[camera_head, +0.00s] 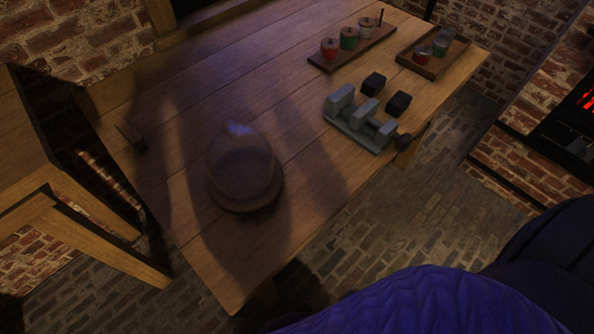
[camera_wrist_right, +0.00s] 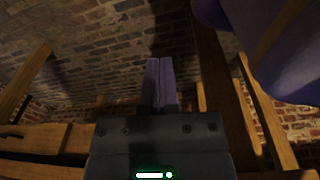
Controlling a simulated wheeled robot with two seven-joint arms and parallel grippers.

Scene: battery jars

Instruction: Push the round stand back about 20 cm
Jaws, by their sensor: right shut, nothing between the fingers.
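The round stand (camera_head: 247,203) is a dark wooden disc on the left part of the wooden table, near its front edge. A clear glass dome (camera_head: 240,165) covers it, and what is under the glass is too dark to tell. My right gripper (camera_wrist_right: 161,84) shows in the right wrist view with its fingers together and nothing between them. Brick floor and wooden beams lie beyond it, and the stand is not in that view. Neither gripper shows in the head view.
On the table (camera_head: 200,255), a grey vise-like block (camera_head: 357,122) and two black cubes (camera_head: 373,84) lie right of the stand. A tray of lidded jars (camera_head: 352,47) and a second tray (camera_head: 433,56) stand at the far right. A small dark block (camera_head: 131,136) lies at left.

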